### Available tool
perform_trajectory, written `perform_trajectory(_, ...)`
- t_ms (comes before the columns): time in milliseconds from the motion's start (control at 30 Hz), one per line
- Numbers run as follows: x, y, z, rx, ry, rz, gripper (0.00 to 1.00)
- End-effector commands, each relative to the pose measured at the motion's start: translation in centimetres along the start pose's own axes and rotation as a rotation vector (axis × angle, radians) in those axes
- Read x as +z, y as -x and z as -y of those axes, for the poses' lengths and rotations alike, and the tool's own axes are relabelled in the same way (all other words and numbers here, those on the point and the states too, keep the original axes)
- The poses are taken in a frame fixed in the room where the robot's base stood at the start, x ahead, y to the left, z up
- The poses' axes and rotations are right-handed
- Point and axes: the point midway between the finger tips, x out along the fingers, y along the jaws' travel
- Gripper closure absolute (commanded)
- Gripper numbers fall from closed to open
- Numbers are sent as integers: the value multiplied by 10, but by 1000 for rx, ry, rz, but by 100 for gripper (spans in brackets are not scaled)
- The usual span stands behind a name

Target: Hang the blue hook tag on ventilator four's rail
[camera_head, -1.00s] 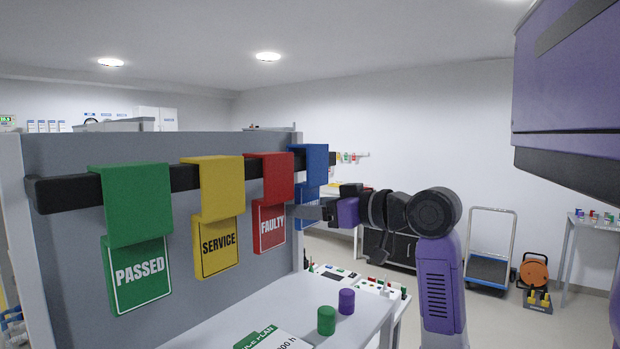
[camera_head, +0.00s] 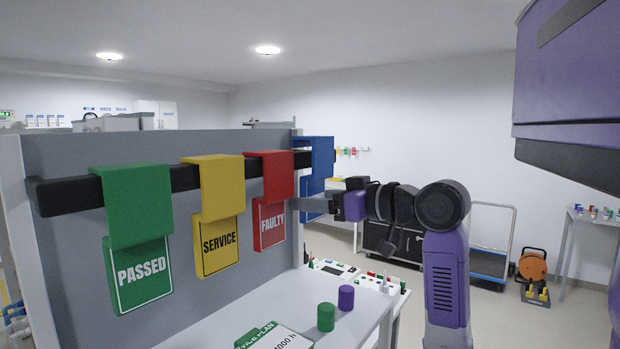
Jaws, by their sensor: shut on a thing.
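The blue hook tag (camera_head: 320,160) is at the far right end of the black rail (camera_head: 60,193) on the grey panel. My gripper (camera_head: 326,205) comes in from the right and is shut on the blue tag's lower part; the fingertips are small and partly merged with the tag. No label shows which ventilator is number four.
Green PASSED (camera_head: 140,235), yellow SERVICE (camera_head: 217,215) and red FAULTY (camera_head: 270,195) tags hang left of the blue one. Below, a white worktop (camera_head: 225,320) holds a green cylinder (camera_head: 326,317) and a purple cylinder (camera_head: 346,298). A trolley (camera_head: 488,262) stands at the right.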

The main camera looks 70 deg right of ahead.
Motion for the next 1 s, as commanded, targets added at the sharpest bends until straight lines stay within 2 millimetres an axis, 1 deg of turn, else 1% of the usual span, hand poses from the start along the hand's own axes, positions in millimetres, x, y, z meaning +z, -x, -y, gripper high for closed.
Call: perform_trajectory(1000,6,55,0,0,-1,0,77)
